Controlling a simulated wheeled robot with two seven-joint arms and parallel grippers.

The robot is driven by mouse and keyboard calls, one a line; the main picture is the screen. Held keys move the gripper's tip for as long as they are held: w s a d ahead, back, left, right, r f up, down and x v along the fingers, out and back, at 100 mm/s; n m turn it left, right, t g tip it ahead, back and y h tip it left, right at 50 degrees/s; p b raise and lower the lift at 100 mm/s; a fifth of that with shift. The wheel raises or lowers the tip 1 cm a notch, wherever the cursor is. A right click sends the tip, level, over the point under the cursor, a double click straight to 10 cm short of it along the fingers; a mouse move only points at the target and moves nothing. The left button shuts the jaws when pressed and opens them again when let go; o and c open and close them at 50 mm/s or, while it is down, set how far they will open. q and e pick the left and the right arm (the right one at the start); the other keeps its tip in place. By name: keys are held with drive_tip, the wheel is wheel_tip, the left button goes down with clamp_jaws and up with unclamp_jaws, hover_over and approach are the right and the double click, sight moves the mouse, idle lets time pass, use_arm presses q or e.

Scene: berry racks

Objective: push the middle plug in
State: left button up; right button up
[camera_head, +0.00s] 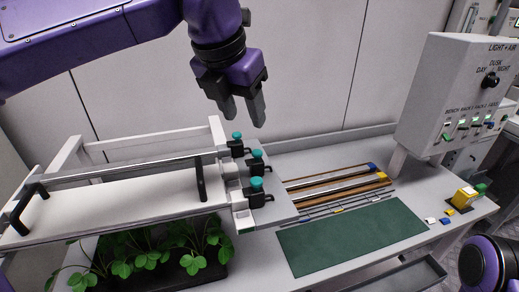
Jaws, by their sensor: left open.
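Three black fittings with teal caps stand in a row at the right end of the white rack (110,207). The middle plug (257,156) sits between the far plug (237,138) and the near plug (257,188). All three look upright; how deep each sits is too small to tell. My left gripper (245,117) is open and empty, pointing down. In the picture it is just above the far and middle plugs and apart from them. Part of my right arm shows at the lower right corner, but its gripper is out of view.
Green plants (150,255) in a dark tray stand under the rack. A green mat (350,238) lies on the bench, with rods (335,187) behind it. A control box (458,95) with a knob and switches stands at right. Small coloured blocks (464,197) lie below it.

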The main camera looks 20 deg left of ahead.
sight(257, 152)
use_arm(q)
drive_tip(key=p+x, duration=0.1)
drive_tip(key=x, duration=0.9)
drive_tip(key=shift+f, duration=0.35)
